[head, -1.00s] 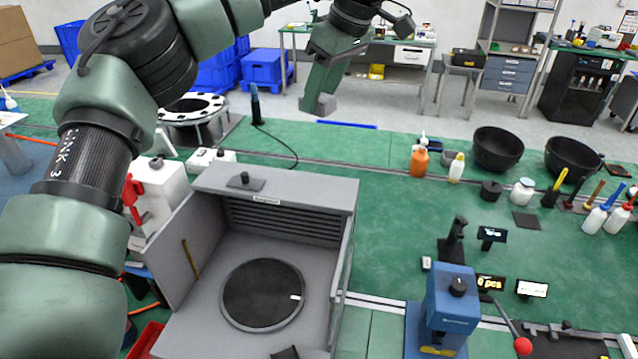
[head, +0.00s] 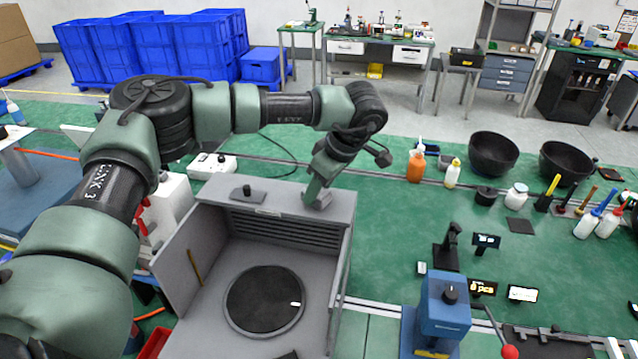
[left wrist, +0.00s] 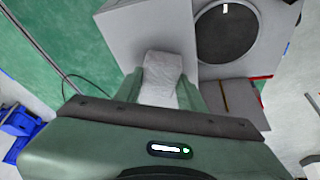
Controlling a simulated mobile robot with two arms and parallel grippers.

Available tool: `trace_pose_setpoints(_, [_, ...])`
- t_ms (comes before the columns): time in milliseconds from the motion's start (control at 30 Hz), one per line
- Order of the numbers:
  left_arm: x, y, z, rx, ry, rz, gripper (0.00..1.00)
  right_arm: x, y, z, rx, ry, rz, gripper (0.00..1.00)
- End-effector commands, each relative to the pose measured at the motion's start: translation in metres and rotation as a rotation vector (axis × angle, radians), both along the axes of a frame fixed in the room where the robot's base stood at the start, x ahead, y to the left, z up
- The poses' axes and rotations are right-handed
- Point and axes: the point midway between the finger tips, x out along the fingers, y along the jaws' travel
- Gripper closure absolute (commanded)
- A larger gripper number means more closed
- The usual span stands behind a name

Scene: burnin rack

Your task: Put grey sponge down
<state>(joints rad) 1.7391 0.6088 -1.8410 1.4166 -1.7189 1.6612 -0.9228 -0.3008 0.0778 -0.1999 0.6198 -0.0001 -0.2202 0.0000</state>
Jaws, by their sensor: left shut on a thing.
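The grey sponge (left wrist: 162,80) is a pale block between the two fingers of my left gripper (left wrist: 163,88) in the left wrist view. The gripper is shut on it. In the head view my left gripper (head: 318,194) points down at the right part of the grey cabinet's top (head: 285,196). The sponge shows there as a small grey patch at the fingertips, low over or touching the top; I cannot tell which. My right gripper is not in view.
A dark pad with a knob (head: 247,194) lies on the left of the cabinet top. The open cabinet holds a black round plate (head: 262,300). An orange bottle (head: 416,166) and a white bottle (head: 453,173) stand to the right behind. A blue press (head: 443,310) stands at front right.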

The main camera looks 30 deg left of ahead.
Motion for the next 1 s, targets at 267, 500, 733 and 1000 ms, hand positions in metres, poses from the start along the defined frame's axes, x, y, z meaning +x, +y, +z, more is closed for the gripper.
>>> trace_pose_setpoints(267, [0.0,0.0,-0.003,0.0,-0.002,-0.001,1.0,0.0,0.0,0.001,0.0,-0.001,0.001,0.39])
trace_pose_setpoints(500, [0.0,0.0,-0.004,0.0,-0.002,-0.001,0.39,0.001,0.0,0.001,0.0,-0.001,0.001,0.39])
trace_pose_setpoints(733, [0.0,0.0,-0.004,0.0,-0.002,-0.001,0.39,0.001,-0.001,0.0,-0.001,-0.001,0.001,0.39])
trace_pose_setpoints(1000, [-0.001,-0.013,0.016,-0.002,-0.007,-0.002,0.39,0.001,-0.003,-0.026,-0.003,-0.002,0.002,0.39])
